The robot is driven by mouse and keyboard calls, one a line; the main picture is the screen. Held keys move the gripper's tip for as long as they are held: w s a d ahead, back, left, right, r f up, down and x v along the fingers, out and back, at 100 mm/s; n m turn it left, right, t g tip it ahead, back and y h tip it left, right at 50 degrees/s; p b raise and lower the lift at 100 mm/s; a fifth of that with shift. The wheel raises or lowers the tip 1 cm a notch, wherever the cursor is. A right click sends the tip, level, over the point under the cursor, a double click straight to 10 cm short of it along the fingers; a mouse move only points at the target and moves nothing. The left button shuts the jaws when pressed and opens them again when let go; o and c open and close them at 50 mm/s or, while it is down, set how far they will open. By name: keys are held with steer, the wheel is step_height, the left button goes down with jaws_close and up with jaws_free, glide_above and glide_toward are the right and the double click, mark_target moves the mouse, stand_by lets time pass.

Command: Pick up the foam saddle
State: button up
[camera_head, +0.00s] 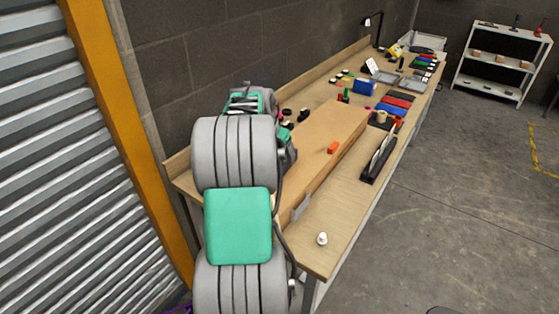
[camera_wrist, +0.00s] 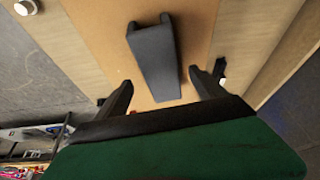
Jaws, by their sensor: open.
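The foam saddle (camera_wrist: 153,58) appears to be the dark grey, channel-shaped piece in the wrist view. It lies on the tan board, with its long side running away from my gripper and a raised lip at its far end. My gripper (camera_wrist: 160,79) is open. Its two black fingers stand apart on either side of the near end of the saddle, with nothing held between them. I cannot tell the height gap between fingertips and saddle. In the head view my arm hides most of my gripper, and I cannot make out the saddle surely.
The raised tan board (camera_head: 318,140) lies along the workbench (camera_head: 335,215). A white knob (camera_head: 322,239) stands near the bench's front end. An orange piece (camera_head: 333,147) lies on the board. A black rack (camera_head: 378,160) stands right of it. Tools and bins crowd the far end.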

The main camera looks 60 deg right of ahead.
mark_target(279, 159)
steer(key=p+x, duration=0.1)
steer(key=x, duration=0.3)
steer(key=shift+d+f+p, duration=0.25)
steer(key=shift+f+p, duration=0.05)
steer(key=shift+p, duration=0.05)
steer(key=c, duration=1.4)
steer(key=shift+w+r, duration=0.1)
